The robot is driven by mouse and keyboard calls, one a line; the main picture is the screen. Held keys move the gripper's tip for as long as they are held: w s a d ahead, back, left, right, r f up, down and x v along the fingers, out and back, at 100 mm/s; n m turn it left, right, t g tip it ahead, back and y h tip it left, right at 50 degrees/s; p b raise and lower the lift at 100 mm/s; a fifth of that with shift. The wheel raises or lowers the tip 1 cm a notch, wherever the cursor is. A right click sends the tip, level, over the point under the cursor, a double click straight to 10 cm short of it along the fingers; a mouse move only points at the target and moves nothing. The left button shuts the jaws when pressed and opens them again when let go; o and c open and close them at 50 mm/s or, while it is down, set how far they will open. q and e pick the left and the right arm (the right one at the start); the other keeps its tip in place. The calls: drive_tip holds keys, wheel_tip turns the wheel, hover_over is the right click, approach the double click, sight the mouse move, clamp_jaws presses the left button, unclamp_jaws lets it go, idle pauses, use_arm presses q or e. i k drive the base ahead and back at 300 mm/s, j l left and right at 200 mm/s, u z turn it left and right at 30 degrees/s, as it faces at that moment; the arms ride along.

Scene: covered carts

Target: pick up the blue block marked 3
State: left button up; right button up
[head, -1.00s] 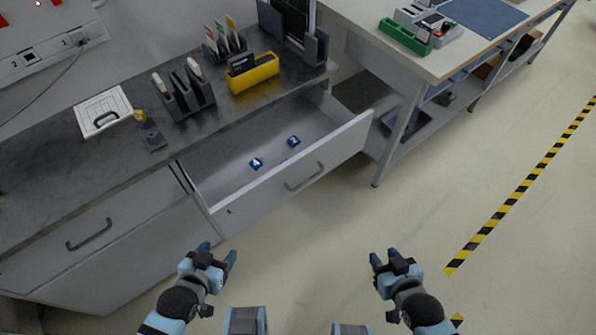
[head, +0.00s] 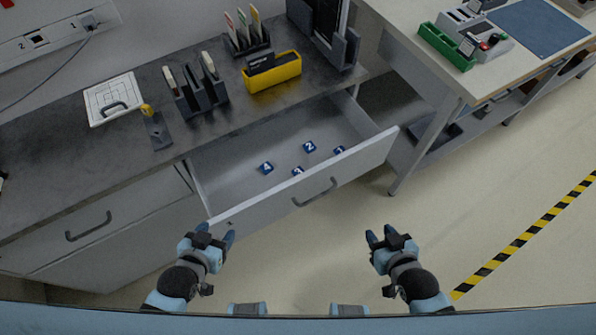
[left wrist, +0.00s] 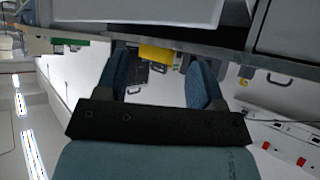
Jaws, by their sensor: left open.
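Several small blue blocks with white numbers lie in the open drawer. The block (head: 297,171) close behind the drawer front is partly hidden by it; its mark looks like a 3 but is hard to read. The block marked 4 (head: 266,168) lies left of it and the block marked 2 (head: 310,146) lies farther back. Another block (head: 339,150) at the right is partly hidden, its mark unclear. My left gripper (head: 215,236) is open and empty, outside the drawer's near left corner; it also shows in the left wrist view (left wrist: 160,72). My right gripper (head: 381,235) looks open and empty, right of the drawer.
The drawer front (head: 330,178) with its handle stands between my grippers and the blocks. The dark counter (head: 60,195) above holds a yellow bin (head: 273,83) and dark racks (head: 195,95). A workbench (head: 475,75) stands at the right. The floor there is clear.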

sight(296, 171)
drive_tip(key=i+l, duration=0.15)
drive_tip(key=l, duration=0.2)
drive_tip(key=i+l, duration=0.15)
drive_tip(key=l, duration=0.25)
drive_tip(key=i+l, duration=0.15)
drive_tip(key=l, duration=0.2)
drive_tip(key=u, duration=0.4)
drive_tip(key=l+u, duration=0.1)
drive_tip(key=u, duration=0.75)
drive_tip(key=l+u, duration=0.15)
drive_tip(key=u, duration=0.65)
drive_tip(key=i+l, duration=0.05)
